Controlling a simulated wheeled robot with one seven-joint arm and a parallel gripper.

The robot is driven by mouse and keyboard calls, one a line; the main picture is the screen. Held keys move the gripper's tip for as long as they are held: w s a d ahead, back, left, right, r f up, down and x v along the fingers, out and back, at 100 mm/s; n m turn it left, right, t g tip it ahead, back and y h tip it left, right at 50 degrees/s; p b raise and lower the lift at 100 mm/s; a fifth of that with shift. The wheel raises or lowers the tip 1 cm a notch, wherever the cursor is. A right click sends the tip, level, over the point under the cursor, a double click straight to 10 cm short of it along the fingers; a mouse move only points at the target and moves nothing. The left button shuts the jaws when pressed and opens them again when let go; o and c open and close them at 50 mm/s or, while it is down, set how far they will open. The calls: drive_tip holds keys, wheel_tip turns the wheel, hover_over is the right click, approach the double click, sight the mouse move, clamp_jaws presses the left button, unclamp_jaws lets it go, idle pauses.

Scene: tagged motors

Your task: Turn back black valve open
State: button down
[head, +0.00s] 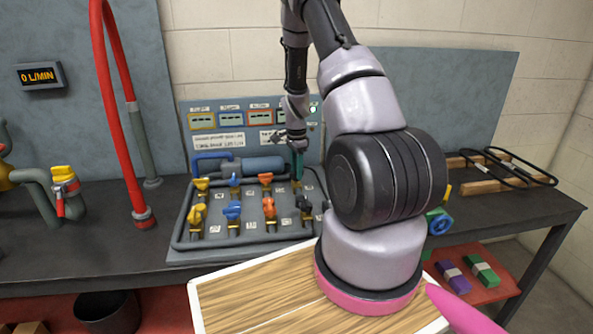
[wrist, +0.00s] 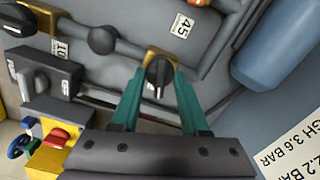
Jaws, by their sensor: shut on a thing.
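The back black valve (wrist: 158,72) has a black handle on a brass body and sits on a grey pipe. In the wrist view its handle lies between the two teal fingers of my gripper (wrist: 159,88), which is shut on it. In the head view my gripper (head: 298,165) reaches down at the right end of the back valve row, and the back black valve is mostly hidden there. The front black valve (head: 304,203) stands nearer in the same column.
Yellow (head: 201,184), blue (head: 234,180) and orange (head: 265,179) back valves stand left of my gripper, with matching front ones. A blue cylinder (head: 258,164) lies behind. A display (head: 40,76) reads 0 L/MIN. A black box with a knob (wrist: 38,82) sits close by.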

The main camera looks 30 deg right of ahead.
drive_tip(key=n, duration=1.1)
drive_tip(key=shift+n, duration=1.8)
drive_tip(key=shift+c, duration=2)
unclamp_jaws()
wheel_tip(320, 180, up, 11)
drive_tip(key=shift+f, duration=0.1)
